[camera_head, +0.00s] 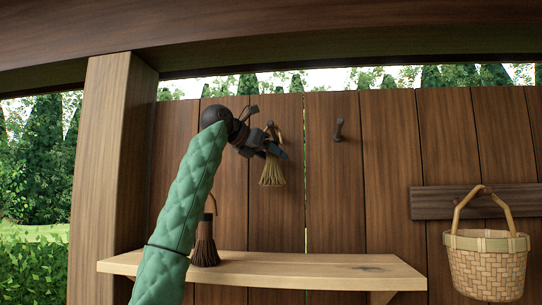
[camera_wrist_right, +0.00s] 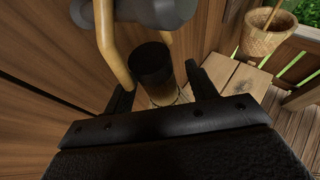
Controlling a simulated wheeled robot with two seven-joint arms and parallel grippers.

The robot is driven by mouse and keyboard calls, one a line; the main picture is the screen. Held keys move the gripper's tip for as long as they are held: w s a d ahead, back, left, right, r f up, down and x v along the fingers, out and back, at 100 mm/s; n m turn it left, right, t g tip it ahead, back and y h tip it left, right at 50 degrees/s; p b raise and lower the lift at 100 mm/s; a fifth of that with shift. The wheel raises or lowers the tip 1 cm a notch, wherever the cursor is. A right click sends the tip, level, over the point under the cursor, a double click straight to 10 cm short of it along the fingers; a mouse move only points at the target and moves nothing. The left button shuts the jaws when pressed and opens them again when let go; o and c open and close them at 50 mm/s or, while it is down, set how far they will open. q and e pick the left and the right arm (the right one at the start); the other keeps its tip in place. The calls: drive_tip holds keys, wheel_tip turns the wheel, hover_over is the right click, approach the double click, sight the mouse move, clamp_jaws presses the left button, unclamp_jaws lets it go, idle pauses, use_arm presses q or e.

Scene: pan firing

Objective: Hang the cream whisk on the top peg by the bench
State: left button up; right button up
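The cream whisk (camera_head: 272,172) hangs bristles down against the plank wall, just below my right gripper (camera_head: 277,145). In the right wrist view its dark band (camera_wrist_right: 152,64) lies between my two fingers (camera_wrist_right: 160,84), with a gap showing beside it; the gripper looks open. The tan loop (camera_wrist_right: 112,55) passes on both sides of a grey peg (camera_wrist_right: 160,12) and appears to be around it. In the head view that peg is mostly hidden by my gripper. My left gripper is in neither view.
A second dark peg (camera_head: 338,130) to the right is bare. A brown whisk (camera_head: 205,240) stands on the wooden bench (camera_head: 300,265), partly behind my right arm. A wicker basket (camera_head: 487,262) hangs at the right. The bench's right part is clear.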

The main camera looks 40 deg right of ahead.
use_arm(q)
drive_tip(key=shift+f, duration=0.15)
use_arm(e)
drive_tip(key=shift+a, duration=0.1)
drive_tip(key=shift+a+b, duration=0.3)
drive_tip(key=shift+b, duration=0.1)
drive_tip(key=b+v, duration=0.3)
drive_tip(key=v, duration=0.3)
drive_tip(key=shift+r, duration=0.1)
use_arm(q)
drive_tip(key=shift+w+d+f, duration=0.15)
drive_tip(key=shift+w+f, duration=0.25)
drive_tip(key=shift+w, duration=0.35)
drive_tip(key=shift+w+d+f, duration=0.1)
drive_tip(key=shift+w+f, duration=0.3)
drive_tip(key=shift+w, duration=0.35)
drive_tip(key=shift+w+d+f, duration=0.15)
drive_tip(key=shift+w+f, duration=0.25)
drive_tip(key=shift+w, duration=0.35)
use_arm(e)
drive_tip(key=shift+w+a+r, duration=0.1)
drive_tip(key=shift+a+r, duration=0.15)
drive_tip(key=shift+a, duration=0.15)
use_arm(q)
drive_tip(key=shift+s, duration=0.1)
use_arm(e)
drive_tip(key=shift+a, duration=0.1)
